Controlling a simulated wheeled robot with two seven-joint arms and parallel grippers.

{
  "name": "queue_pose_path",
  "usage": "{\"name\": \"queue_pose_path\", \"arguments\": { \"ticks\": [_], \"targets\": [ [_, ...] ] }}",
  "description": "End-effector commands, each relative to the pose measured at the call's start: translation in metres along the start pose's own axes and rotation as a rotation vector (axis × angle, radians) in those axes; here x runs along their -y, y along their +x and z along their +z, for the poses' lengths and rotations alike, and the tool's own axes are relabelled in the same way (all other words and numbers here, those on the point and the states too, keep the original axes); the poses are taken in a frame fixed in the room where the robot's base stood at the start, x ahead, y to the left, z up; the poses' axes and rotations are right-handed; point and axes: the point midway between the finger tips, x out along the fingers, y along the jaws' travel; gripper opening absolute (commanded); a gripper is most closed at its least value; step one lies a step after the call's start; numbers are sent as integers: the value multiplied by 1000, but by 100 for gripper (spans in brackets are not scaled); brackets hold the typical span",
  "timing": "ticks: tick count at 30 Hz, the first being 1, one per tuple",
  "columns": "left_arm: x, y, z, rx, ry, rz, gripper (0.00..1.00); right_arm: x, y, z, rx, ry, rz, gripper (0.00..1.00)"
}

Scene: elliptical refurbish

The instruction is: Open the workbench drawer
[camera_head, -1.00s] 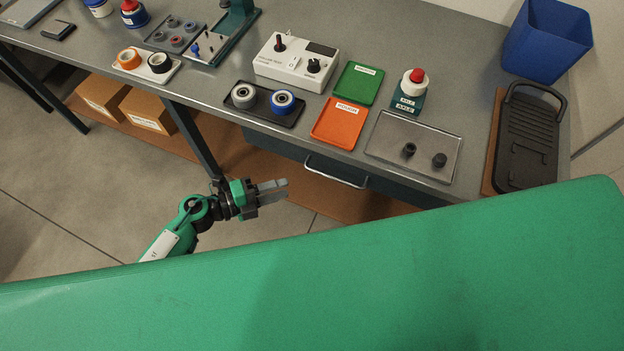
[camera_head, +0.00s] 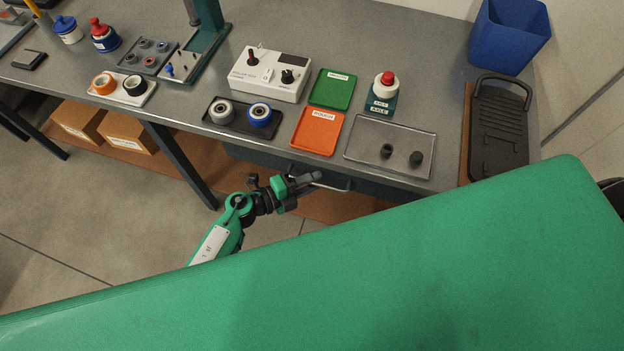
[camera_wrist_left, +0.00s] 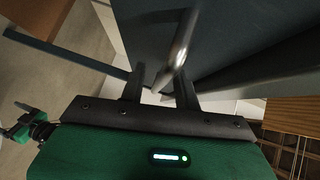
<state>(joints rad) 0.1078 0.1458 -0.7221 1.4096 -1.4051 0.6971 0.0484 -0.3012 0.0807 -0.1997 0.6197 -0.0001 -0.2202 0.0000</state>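The workbench drawer (camera_head: 376,188) is a dark blue-grey front under the bench top, and it looks closed. Its metal bar handle (camera_head: 335,187) is partly hidden by my left gripper (camera_head: 308,181), which is at the handle's left part. In the left wrist view the shiny handle (camera_wrist_left: 178,52) runs down between the two dark fingers of the left gripper (camera_wrist_left: 160,80). The fingers are apart, and I cannot tell whether either touches the bar. The right gripper is not in view.
The grey workbench (camera_head: 400,65) carries a black tray with two rollers (camera_head: 241,118), an orange tray (camera_head: 316,131), a green tray (camera_head: 333,89) and a clear tray (camera_head: 390,148). A bench leg (camera_head: 182,165) stands left of my left arm. Cardboard boxes (camera_head: 126,132) sit below.

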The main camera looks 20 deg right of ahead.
Motion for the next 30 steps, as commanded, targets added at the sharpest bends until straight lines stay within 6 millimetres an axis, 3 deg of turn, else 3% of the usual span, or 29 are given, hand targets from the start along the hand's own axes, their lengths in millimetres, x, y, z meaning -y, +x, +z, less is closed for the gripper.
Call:
{"name": "queue_pose_path", "arguments": {
  "ticks": [10, 15, 25, 30],
  "targets": [
    [0, 4, 0, 0, 0, 0, 32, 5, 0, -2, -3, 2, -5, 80],
    [0, 4, 0, 0, 0, 0, 1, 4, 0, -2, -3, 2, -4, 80],
    [-1, 2, -2, 0, -1, 1, 0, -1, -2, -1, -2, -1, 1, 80],
    [-4, -10, -14, 0, -2, 3, 0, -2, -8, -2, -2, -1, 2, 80]
  ]
}}
